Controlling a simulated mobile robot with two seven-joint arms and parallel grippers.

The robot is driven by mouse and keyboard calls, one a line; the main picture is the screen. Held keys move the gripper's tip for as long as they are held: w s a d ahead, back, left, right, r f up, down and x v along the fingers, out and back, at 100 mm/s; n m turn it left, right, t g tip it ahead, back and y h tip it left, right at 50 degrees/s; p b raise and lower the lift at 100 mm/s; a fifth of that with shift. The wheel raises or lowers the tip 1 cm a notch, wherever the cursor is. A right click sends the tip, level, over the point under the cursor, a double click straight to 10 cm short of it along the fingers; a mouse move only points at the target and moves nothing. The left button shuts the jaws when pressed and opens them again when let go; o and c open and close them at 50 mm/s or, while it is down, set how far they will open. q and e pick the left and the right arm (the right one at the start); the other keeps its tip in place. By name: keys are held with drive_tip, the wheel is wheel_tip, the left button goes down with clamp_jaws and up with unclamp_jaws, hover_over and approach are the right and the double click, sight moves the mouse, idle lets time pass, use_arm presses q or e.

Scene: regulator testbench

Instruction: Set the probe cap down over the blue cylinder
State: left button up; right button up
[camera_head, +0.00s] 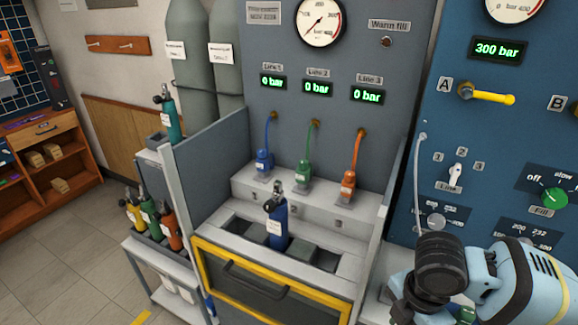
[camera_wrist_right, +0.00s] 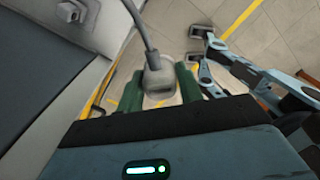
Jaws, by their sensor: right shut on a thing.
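The blue cylinder (camera_head: 278,227) stands upright in the middle of the test bay in the head view, with its dark valve on top. My right gripper (camera_wrist_right: 158,80) is shut on the grey probe cap (camera_wrist_right: 157,82), which sits between its green fingers with a grey cable rising from its top. In the head view my right wrist is at the lower right, before the blue panel and well to the right of the cylinder. The wrist hides the cap there, and only a bit of green finger shows. My left gripper is not in view.
Blue (camera_head: 263,160), green (camera_head: 303,170) and orange (camera_head: 348,185) hose connectors stand on the ledge behind the cylinder. A yellow-framed door (camera_head: 270,282) fronts the bay. A grey side wall (camera_head: 388,200) separates the bay from the blue panel (camera_head: 460,140). Other cylinders (camera_head: 150,216) stand in a rack at left.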

drive_tip(key=m, duration=0.2)
drive_tip(key=r+m, duration=0.1)
drive_tip(key=w+a+m, duration=0.1)
drive_tip(key=m, duration=0.1)
drive_tip(key=shift+r+m, duration=0.3)
drive_tip(key=shift+r, duration=0.05)
drive_tip(key=r+m, duration=0.1)
drive_tip(key=m, duration=0.4)
drive_tip(key=w+a+r+m, duration=0.1)
drive_tip(key=r+m, duration=0.1)
drive_tip(key=m, duration=0.3)
drive_tip(key=w+a+r+m, duration=0.1)
drive_tip(key=m, duration=0.4)
drive_tip(key=shift+w+r+m, duration=0.1)
drive_tip(key=shift+r+m, duration=0.15)
drive_tip(key=shift+m, duration=0.05)
